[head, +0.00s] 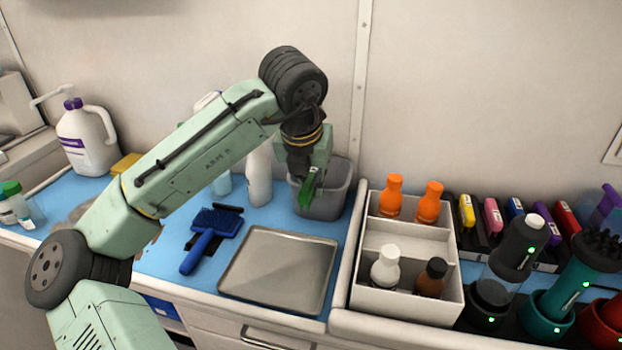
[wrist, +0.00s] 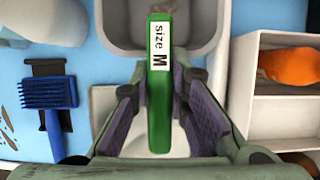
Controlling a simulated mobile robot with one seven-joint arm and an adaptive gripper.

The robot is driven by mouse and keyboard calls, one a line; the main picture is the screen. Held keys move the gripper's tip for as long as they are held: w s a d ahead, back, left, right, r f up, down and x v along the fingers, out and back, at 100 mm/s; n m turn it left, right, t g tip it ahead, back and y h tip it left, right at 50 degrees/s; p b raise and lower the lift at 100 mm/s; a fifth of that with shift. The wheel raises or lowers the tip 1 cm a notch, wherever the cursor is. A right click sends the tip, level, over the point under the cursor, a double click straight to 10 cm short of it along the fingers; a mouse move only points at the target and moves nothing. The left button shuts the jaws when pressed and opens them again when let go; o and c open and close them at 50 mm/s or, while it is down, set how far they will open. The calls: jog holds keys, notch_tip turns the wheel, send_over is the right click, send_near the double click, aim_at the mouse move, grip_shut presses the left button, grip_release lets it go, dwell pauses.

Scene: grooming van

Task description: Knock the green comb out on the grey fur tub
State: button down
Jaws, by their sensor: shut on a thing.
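My gripper (wrist: 159,108) is shut on the green comb (wrist: 157,120), which carries a white label reading "Size M". In the head view the comb (head: 308,187) hangs from my gripper at the grey fur tub (head: 325,203), on the back of the counter. In the wrist view the tub (wrist: 203,45) lies beneath and beyond the comb, and the comb's far end overlaps the tub's opening. I cannot tell whether the comb touches the rim. My wrist hides part of the tub in the head view.
A metal tray (head: 278,270) lies in front of the tub. A blue brush (head: 208,236) lies left of it. A white divided box (head: 407,262) with orange, white and brown bottles stands to the right. A white bottle (head: 259,178) stands left of the tub.

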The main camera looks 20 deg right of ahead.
jog(key=shift+r+p, duration=2.75)
jog(key=shift+r, duration=0.2)
